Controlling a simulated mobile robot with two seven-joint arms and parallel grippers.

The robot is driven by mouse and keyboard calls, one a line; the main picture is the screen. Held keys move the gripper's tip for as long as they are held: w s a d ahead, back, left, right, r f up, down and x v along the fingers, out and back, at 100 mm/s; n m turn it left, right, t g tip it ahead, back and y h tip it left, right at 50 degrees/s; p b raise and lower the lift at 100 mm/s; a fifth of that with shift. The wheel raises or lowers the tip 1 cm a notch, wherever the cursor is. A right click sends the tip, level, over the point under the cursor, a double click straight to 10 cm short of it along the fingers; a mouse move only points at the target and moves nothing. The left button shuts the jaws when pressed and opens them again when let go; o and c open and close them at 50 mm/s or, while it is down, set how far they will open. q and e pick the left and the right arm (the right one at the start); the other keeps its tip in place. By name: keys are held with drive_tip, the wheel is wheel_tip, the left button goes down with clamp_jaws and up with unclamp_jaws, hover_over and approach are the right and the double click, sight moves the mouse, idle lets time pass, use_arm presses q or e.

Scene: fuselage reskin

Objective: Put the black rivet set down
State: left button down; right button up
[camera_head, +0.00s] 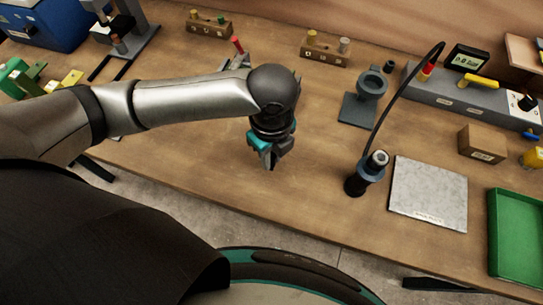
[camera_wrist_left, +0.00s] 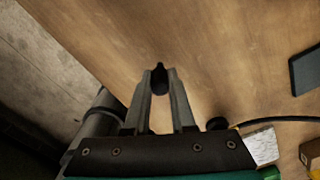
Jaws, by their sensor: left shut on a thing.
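My left gripper (camera_head: 268,160) points down over the wooden bench near its front edge, in the middle of the head view. In the left wrist view its two fingers (camera_wrist_left: 160,85) are closed on the black rivet set (camera_wrist_left: 159,80), a small dark piece with a narrow tip between the fingertips. The rivet set cannot be made out in the head view. Whether it touches the bench cannot be told. My right gripper is not in view.
Right of the gripper stand a black tool with a cable (camera_head: 356,183) and a grey stand (camera_head: 358,110). A grey plate (camera_head: 428,192), green tray (camera_head: 515,235) and brown box (camera_head: 482,143) lie farther right. Wooden blocks (camera_head: 325,54) stand behind. Bare bench surrounds the gripper.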

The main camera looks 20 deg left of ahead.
sight(272, 156)
use_arm(q)
drive_tip(key=shift+f, duration=0.3)
drive_tip(key=shift+f, duration=0.2)
drive_tip(key=c, duration=0.8)
unclamp_jaws()
drive_tip(key=shift+o, duration=0.2)
wheel_tip(272, 156, up, 12)
drive_tip(key=p, duration=0.2)
drive_tip(key=shift+r+p, duration=0.2)
drive_tip(key=shift+p, duration=0.15)
